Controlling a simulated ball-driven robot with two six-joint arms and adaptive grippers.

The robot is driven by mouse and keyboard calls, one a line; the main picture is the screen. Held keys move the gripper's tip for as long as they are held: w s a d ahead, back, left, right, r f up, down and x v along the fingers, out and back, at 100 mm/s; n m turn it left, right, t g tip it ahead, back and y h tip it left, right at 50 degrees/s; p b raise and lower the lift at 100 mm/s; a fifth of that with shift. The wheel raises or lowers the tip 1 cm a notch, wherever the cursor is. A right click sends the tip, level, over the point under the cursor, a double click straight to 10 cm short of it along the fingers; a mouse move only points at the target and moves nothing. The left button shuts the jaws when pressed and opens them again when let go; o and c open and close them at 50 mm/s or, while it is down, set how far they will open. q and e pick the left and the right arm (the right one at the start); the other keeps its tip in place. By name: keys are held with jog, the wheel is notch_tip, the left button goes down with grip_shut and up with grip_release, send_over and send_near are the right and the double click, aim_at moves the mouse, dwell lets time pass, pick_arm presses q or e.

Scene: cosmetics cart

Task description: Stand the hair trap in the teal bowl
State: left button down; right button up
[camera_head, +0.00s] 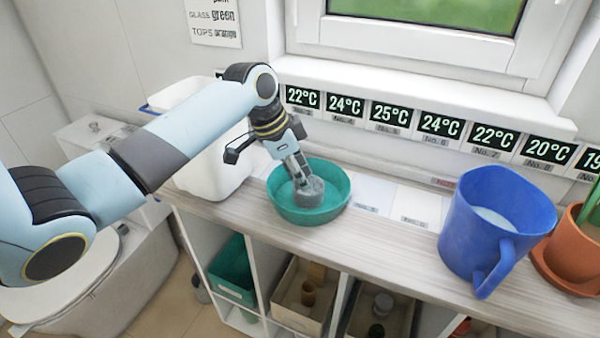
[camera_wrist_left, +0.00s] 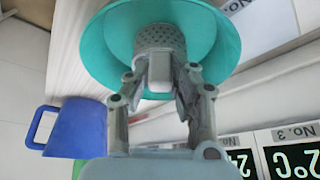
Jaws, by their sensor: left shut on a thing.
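The teal bowl (camera_head: 284,207) stands on the wooden shelf top below the window. The hair trap (camera_head: 309,193), a grey perforated cup shape, is inside the bowl, roughly upright near its middle. My left gripper (camera_head: 302,178) reaches down into the bowl and is shut on the hair trap. In the left wrist view, the hair trap (camera_wrist_left: 160,36) shows just beyond the fingers of my gripper (camera_wrist_left: 160,75), with the teal bowl (camera_wrist_left: 97,50) around it. Whether the trap touches the bowl's floor cannot be told. My right gripper is not in view.
A white container (camera_head: 212,165) stands close left of the bowl. A blue mug (camera_head: 490,240) and a terracotta pot (camera_head: 572,250) stand to the right. Numbered temperature displays (camera_head: 390,116) line the wall behind.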

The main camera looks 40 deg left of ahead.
pick_arm(q)
jog(key=shift+f, duration=0.1)
jog(key=c, duration=1.2)
grip_release()
jog(key=shift+o, duration=0.2)
jog(key=shift+a+r, duration=0.1)
jog(key=shift+r, duration=0.4)
jog(key=v, duration=1.1)
jog(key=shift+r, duration=0.15)
jog(key=shift+s, duration=0.15)
